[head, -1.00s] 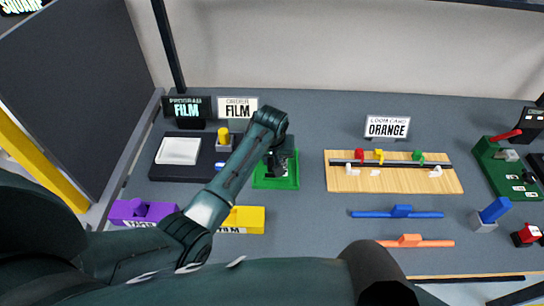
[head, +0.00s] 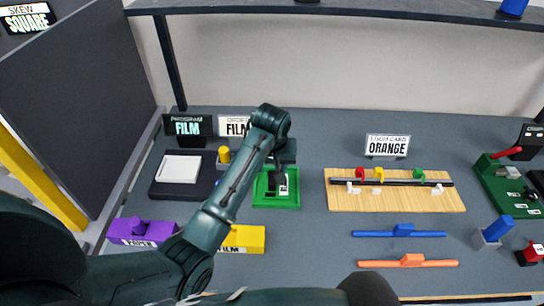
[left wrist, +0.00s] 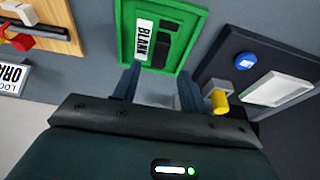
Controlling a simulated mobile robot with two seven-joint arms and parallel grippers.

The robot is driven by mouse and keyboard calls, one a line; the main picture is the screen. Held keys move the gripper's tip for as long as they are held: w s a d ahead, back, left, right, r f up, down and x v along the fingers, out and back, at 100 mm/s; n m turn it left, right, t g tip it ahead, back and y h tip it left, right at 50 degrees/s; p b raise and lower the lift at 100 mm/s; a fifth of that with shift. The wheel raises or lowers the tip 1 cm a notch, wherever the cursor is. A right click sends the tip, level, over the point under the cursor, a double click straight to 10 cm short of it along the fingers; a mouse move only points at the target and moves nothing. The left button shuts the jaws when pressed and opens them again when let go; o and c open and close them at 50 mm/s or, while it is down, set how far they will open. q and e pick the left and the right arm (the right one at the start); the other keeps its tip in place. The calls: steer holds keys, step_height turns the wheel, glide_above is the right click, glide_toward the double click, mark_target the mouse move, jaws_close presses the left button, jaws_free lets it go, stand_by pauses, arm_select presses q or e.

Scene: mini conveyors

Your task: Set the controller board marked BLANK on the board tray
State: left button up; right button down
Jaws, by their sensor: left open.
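The bright green board tray (head: 276,207) lies on the table left of centre in the head view. It also shows in the left wrist view (left wrist: 196,27). The controller board (left wrist: 166,27) with the white BLANK label lies inside the tray's green rim, with a black block on it. In the head view it is partly hidden by my arm. My left gripper (left wrist: 159,82) is open, its two fingers apart at the tray's near edge in the left wrist view, with nothing between them. In the head view the left gripper (head: 281,166) is over the tray's back part. My right gripper is not seen.
A dark unit with a white plate (head: 179,168) and yellow knob (head: 223,154) stands close left of the tray. Purple (head: 140,233) and yellow (head: 243,239) blocks lie in front. A wooden board (head: 395,202) and blue (head: 399,233) and orange (head: 407,263) bars are right.

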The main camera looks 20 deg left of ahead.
arm_select(q)
steer(key=shift+v, duration=2.75)
steer(key=shift+s, duration=0.1)
